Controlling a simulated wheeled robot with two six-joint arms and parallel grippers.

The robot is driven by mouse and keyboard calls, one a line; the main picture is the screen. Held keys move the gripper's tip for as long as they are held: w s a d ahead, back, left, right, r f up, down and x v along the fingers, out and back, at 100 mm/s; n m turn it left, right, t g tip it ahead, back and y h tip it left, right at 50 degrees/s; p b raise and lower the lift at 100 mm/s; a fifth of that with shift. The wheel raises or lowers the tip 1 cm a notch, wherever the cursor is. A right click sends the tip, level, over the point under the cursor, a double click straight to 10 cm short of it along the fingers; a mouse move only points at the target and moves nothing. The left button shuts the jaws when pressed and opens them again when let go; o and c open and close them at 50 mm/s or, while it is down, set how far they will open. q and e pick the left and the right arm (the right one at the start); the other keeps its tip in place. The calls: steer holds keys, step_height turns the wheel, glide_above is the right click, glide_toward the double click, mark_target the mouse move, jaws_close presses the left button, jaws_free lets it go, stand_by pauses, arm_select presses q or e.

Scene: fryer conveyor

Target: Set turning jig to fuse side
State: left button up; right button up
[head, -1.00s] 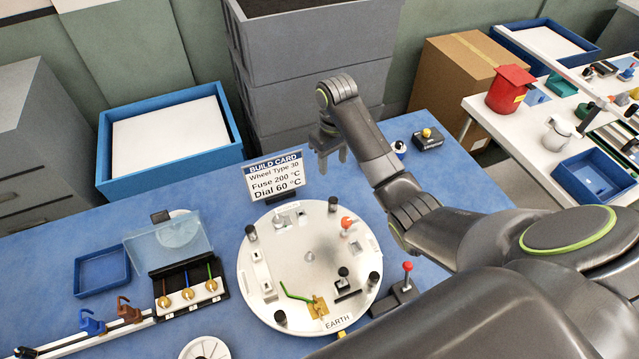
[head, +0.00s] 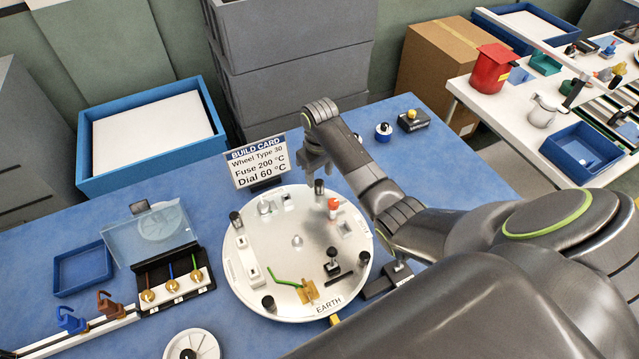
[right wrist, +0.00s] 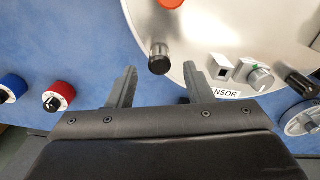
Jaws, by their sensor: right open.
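The turning jig (head: 300,264) is a round white disc on the blue table, with several dark upright pegs around its edge. Its EARTH label (head: 328,304) faces the near side; a SENSOR label (right wrist: 224,93) shows in the right wrist view. I cannot read a FUSE label on the disc. My right gripper (head: 314,172) is open and empty at the disc's far edge, by a black-topped peg (head: 319,187). In the right wrist view that peg (right wrist: 159,60) lies between the lines of the open fingers, just past the tips. My left gripper is out of view.
The build card (head: 258,162) stands just behind the disc, close left of my right gripper. An open-lidded box of terminals (head: 178,286) is left of the disc. A small lever base (head: 378,286) sits at its right, partly behind my arm. Knobs (head: 383,130) lie behind.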

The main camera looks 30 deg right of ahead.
mark_target(319, 182)
step_height(319, 182, down, 5)
steer(key=shift+w+r, duration=0.1)
stand_by(0.3)
jaws_close()
